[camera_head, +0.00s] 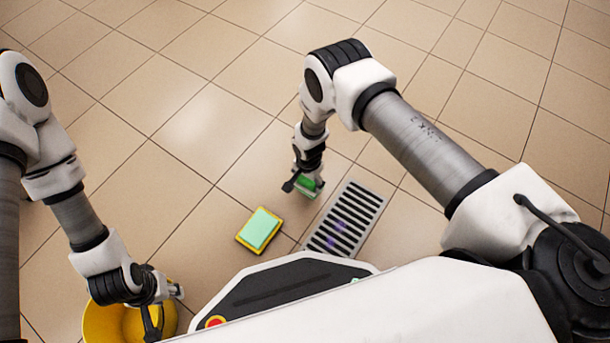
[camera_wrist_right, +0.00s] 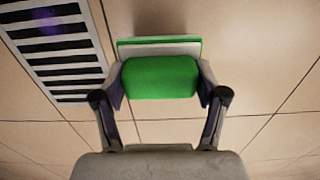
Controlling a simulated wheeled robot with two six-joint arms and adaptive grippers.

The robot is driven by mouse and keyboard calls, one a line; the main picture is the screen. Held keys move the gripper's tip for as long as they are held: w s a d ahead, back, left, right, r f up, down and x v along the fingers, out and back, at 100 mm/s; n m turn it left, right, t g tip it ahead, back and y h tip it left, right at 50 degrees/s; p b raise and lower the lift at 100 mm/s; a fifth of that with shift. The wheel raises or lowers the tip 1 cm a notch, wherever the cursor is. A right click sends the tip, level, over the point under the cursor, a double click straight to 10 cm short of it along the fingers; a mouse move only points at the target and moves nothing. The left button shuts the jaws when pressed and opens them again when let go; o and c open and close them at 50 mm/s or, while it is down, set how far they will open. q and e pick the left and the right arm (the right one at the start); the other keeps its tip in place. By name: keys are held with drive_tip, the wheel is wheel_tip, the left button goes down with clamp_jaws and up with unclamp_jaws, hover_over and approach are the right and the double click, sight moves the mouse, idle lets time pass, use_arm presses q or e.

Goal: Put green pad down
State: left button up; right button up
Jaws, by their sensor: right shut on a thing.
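The green pad (camera_wrist_right: 160,77) is between the two fingers of my right gripper (camera_wrist_right: 160,85) in the right wrist view, with a pale layer and a thin green edge behind it. My right gripper (camera_head: 306,186) is shut on it, pointing down over the tiled floor. In the head view the green pad (camera_head: 308,187) is partly hidden by the gripper. My left gripper (camera_head: 160,305) is at the lower left, over a yellow bucket (camera_head: 100,322). Its fingers are small there and partly overlap the bucket, so I cannot tell whether they are open or shut.
A floor drain grate (camera_head: 346,218) lies just right of the held pad and also shows in the right wrist view (camera_wrist_right: 58,50). A light green pad with a yellow border (camera_head: 260,229) lies on the floor to the left. The tiled floor beyond is clear.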

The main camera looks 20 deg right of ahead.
sight(304, 181)
drive_tip(key=shift+w+a+f+b, duration=0.15)
drive_tip(key=shift+w+f+b, duration=0.1)
drive_tip(key=shift+w, duration=0.35)
drive_tip(key=shift+w+a+f+b, duration=0.1)
drive_tip(key=shift+w+f+b, duration=0.15)
drive_tip(key=shift+w, duration=0.3)
wheel_tip(304, 181, down, 3)
drive_tip(key=shift+w+a+f+b, duration=0.1)
drive_tip(key=shift+b, duration=1.05)
drive_tip(key=shift+f, duration=0.2)
drive_tip(key=shift+r, duration=0.25)
drive_tip(key=shift+f, duration=0.3)
drive_tip(key=o, duration=1.3)
drive_tip(key=shift+r, duration=0.1)
